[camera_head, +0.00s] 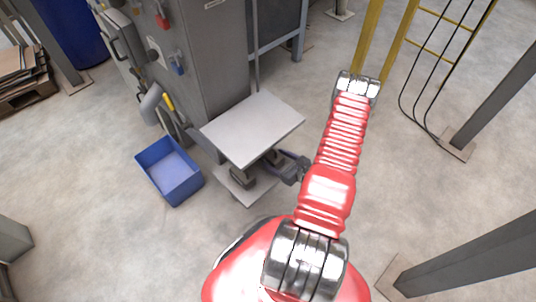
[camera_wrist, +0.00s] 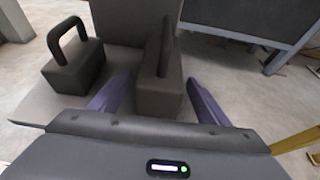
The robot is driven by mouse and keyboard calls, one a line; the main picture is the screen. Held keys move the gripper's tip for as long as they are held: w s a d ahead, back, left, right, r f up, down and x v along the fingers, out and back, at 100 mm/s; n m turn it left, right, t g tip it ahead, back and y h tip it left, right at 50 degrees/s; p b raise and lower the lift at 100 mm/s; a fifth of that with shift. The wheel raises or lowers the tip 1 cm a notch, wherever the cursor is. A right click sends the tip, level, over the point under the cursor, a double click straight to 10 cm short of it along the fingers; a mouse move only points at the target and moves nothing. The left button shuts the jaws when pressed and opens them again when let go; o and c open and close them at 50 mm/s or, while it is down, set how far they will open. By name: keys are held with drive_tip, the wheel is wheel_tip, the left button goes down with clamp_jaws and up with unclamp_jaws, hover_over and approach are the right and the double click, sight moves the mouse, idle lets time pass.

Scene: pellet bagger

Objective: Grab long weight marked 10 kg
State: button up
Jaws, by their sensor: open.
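In the wrist view, a dark grey block weight (camera_wrist: 160,95) with a tall upright handle stands between the two purple fingers of my gripper (camera_wrist: 158,80). It looks narrow and runs away from me; this fits the long weight, but no 10 kg marking can be read. My gripper is open, with a finger on each side of it. Whether the fingers touch it is unclear. A second dark weight (camera_wrist: 75,66) with a looped handle stands to the left. In the head view, my gripper (camera_head: 274,163) reaches under the pale top plate, which partly hides the weights.
The pale top plate (camera_head: 253,127) is above a lower shelf (camera_head: 235,186) bearing the weights. A grey machine cabinet (camera_head: 205,60) stands behind. A blue bin (camera_head: 170,172) sits on the floor at left. A yellow frame (camera_head: 400,45) stands at back right.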

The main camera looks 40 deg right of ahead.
sight(268, 155)
drive_tip(key=shift+w+f, duration=0.1)
drive_tip(key=shift+w, duration=0.15)
drive_tip(key=shift+x, duration=2.6)
drive_tip(key=shift+a+f, duration=0.1)
drive_tip(key=shift+c, duration=0.7)
clamp_jaws()
